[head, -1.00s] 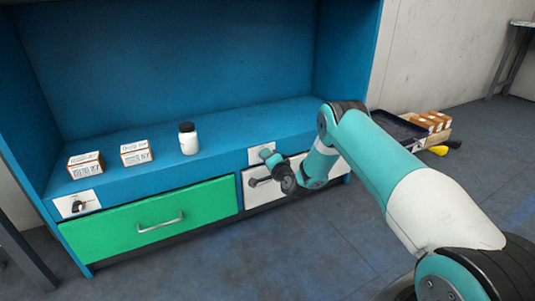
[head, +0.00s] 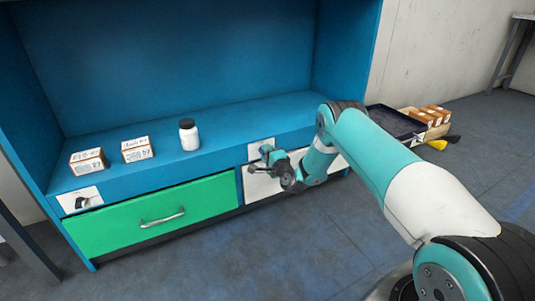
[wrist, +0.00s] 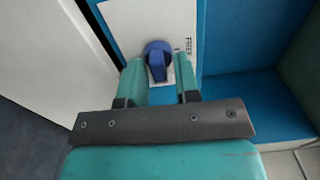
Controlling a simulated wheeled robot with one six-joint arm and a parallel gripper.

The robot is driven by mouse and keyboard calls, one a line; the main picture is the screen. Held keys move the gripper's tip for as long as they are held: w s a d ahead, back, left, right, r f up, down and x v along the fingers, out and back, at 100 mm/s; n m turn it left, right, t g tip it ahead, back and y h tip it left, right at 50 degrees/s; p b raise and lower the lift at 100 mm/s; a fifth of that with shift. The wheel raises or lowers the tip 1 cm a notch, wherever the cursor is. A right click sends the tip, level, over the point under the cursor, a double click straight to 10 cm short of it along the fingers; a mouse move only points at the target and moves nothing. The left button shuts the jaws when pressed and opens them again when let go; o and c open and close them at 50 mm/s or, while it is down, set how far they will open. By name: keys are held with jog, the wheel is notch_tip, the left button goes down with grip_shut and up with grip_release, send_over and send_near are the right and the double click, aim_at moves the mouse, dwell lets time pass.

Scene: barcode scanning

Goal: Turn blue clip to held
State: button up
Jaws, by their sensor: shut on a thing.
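The blue clip (wrist: 158,60) is a round knob with a short lever on a white plate (wrist: 130,22). In the wrist view its lever points down toward my gripper, and the word FREE is printed sideways to its right. My gripper (wrist: 159,66) has one teal finger on each side of the clip and is shut on it. In the head view my gripper (head: 268,153) is at the white plate (head: 257,147) above the white drawer, and the clip is hidden there.
Two labelled boxes (head: 88,160) (head: 137,149) and a white bottle (head: 189,136) stand on the blue shelf. A green drawer (head: 115,232) is left of the white drawer (head: 258,188). Another plate with a dark clip (head: 82,200) is above it. A dark tray (head: 394,120) is at right.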

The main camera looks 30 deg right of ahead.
jog(key=shift+d, duration=0.1)
jog(key=o, duration=0.6)
jog(key=shift+s, duration=0.1)
jog(key=s+p, duration=1.7)
jog(key=p, duration=0.5)
jog(key=shift+s+p, duration=0.15)
jog(key=shift+p, duration=0.25)
